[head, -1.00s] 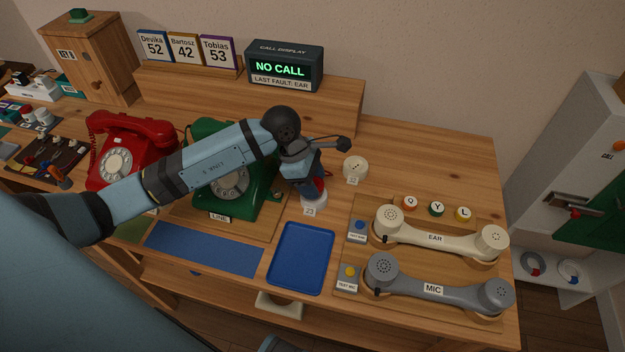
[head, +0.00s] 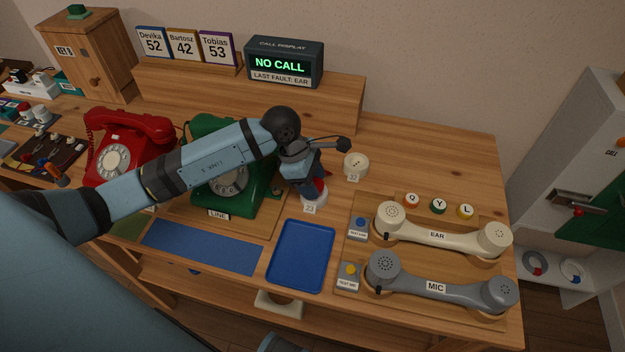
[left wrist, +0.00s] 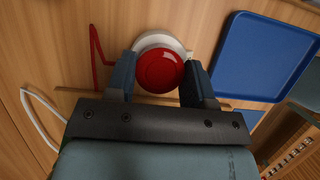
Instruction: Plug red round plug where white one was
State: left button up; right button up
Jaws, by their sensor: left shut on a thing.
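The red round plug (head: 320,187) is between the fingers of my left gripper (head: 314,186), which is shut on it. In the left wrist view its round red top (left wrist: 160,70) faces the camera between both fingers. Directly under it is the white round socket (head: 314,201) with the tag 23; its rim (left wrist: 160,41) shows around the plug. I cannot tell whether the plug is fully seated. A red cord (left wrist: 97,60) lies to the left in the wrist view. A white cord (left wrist: 40,115) lies further left; its plug is not seen. My right gripper is not in view.
A cream socket tagged 32 (head: 356,165) stands empty behind and to the right. The green phone (head: 262,200) is close on the left, partly behind my arm. A blue tray (head: 301,257) lies in front. Ear and mic handsets (head: 440,236) lie to the right.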

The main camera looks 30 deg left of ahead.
pick_arm(q)
jog(key=o, duration=0.9)
jog(key=v, duration=0.5)
jog(key=shift+w, duration=0.1)
jog(key=v, duration=0.8)
jog(key=shift+a+r+p, duration=0.1)
jog(key=shift+r+p, duration=0.25)
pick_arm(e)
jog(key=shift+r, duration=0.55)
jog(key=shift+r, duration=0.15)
